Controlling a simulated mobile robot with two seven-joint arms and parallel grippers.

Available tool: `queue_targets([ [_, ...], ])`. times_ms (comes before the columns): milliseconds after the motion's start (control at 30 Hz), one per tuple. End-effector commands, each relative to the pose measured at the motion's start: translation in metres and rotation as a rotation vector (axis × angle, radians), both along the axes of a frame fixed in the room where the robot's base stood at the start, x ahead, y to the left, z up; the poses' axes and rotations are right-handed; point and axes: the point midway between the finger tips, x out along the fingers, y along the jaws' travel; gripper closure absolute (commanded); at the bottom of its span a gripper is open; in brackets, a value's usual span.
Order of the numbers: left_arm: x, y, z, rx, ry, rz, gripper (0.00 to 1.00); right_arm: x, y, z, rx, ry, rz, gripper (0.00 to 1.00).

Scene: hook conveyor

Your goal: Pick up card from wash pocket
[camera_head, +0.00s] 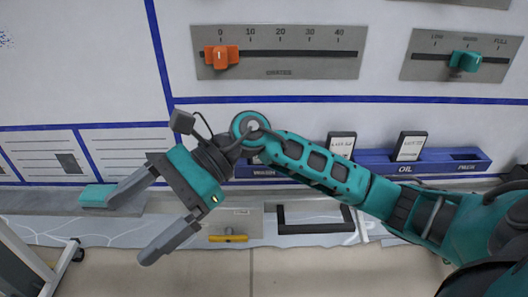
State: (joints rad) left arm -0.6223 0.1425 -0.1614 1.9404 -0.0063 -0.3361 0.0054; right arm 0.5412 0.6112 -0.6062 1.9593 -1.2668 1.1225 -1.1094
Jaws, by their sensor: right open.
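A blue pocket strip (440,165) runs along the panel, partly hidden by my right arm. One white card with a dark top edge (409,146) stands upright at the pocket marked OIL. A second similar card (341,145) stands to its left, with its lower part and pocket label hidden by my arm. The label at the strip's left end is partly hidden and too small to read surely, so I cannot tell which pocket is wash. My right gripper (126,229) is open, empty and well left of both cards. My left gripper is not in view.
An orange slider (221,57) and a teal slider (465,61) sit on grey plates above. Below are a yellow handle (228,238) and a dark handle (315,228). A dark-framed cart stands lower left.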

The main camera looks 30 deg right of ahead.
Motion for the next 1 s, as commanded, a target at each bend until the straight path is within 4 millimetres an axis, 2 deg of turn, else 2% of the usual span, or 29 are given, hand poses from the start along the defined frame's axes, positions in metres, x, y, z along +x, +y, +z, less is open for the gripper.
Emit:
queue_targets([
  [33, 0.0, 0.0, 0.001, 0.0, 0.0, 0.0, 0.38, 0.007, -0.015, -0.004, -0.148, -0.173, 0.06, 0.02],
  [100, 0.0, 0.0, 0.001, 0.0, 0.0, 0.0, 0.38, 0.02, -0.043, -0.013, -0.365, -0.39, 0.151, 0.02],
  [167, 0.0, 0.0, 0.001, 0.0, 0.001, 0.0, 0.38, 0.035, -0.074, -0.014, -0.558, -0.548, 0.225, 0.02],
  [200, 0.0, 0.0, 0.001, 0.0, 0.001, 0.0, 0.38, 0.046, -0.097, -0.012, -0.685, -0.633, 0.271, 0.02],
  [267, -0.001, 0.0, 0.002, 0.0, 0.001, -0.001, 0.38, 0.061, -0.131, -0.003, -0.866, -0.734, 0.332, 0.02],
  [300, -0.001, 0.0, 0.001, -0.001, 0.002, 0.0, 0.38, 0.069, -0.153, 0.005, -0.979, -0.781, 0.366, 0.02],
  [400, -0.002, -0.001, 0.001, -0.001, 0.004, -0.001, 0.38, 0.082, -0.201, 0.03, -1.214, -0.847, 0.431, 0.02],
  [500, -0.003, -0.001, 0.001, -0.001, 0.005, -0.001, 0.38, 0.087, -0.234, 0.051, -1.372, -0.861, 0.469, 0.02],
  [600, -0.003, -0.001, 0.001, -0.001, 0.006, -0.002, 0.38, 0.089, -0.252, 0.062, -1.457, -0.859, 0.489, 0.02],
  [667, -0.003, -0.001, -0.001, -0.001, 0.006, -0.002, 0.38, 0.09, -0.257, 0.06, -1.479, -0.855, 0.494, 0.02],
  [1000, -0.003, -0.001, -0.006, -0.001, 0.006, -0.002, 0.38, 0.109, -0.27, 0.007, -1.483, -0.853, 0.497, 0.02],
])
